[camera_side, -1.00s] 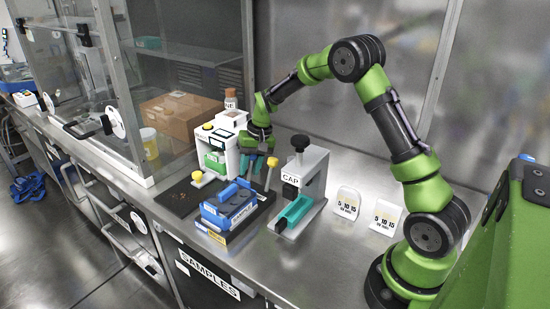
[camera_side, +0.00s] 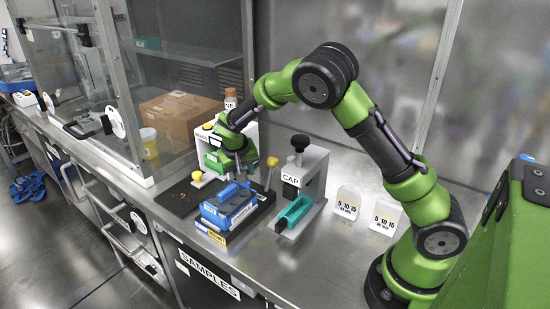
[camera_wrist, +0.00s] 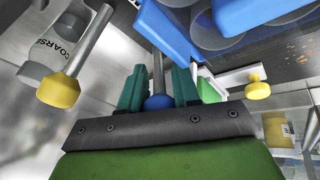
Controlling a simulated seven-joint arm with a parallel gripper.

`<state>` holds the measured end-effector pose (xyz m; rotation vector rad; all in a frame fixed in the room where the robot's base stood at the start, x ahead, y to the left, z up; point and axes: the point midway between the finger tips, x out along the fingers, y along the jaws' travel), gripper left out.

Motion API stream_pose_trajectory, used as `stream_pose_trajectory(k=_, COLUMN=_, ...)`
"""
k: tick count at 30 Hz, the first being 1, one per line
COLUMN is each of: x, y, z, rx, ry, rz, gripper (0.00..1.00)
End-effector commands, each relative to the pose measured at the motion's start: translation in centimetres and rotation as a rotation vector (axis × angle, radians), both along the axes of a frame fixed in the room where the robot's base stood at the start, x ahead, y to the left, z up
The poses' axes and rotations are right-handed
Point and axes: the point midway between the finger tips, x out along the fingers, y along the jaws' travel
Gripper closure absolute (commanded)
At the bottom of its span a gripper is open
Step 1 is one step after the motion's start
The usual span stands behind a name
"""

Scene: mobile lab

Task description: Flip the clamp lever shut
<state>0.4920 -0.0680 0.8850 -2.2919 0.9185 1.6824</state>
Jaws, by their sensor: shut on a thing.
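The clamp lever (camera_wrist: 158,65) is a grey rod with a blue knob (camera_wrist: 157,102), seen in the wrist view. My gripper (camera_wrist: 158,80) has its teal fingers shut around the lever at the knob. In the side view, my gripper (camera_side: 243,170) is low over the back of the blue clamp fixture (camera_side: 232,208), and it largely hides the lever there. Blue parts of the fixture (camera_wrist: 172,32) show beyond the fingers in the wrist view.
A yellow-tipped rod (camera_side: 271,170) stands right of my gripper; it is close in the wrist view (camera_wrist: 85,60), near a COARSE label. The white device (camera_side: 207,150) is behind left, the CAP press (camera_side: 310,175) right. Two white number cards (camera_side: 347,203) stand farther right on open bench.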

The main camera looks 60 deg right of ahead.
Motion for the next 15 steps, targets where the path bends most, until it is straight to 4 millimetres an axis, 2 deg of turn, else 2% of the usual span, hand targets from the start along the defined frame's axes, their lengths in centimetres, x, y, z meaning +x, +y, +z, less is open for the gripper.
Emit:
stream_pose_trajectory(k=13, x=-0.09, y=-0.01, z=0.10, rx=-0.009, ry=0.001, rz=-0.005, gripper=1.00)
stream_pose_trajectory(k=14, x=-0.10, y=-0.02, z=0.10, rx=-0.009, ry=0.001, rz=-0.005, gripper=0.64)
stream_pose_trajectory(k=15, x=-0.10, y=-0.01, z=0.09, rx=-0.009, ry=0.001, rz=-0.005, gripper=0.58)
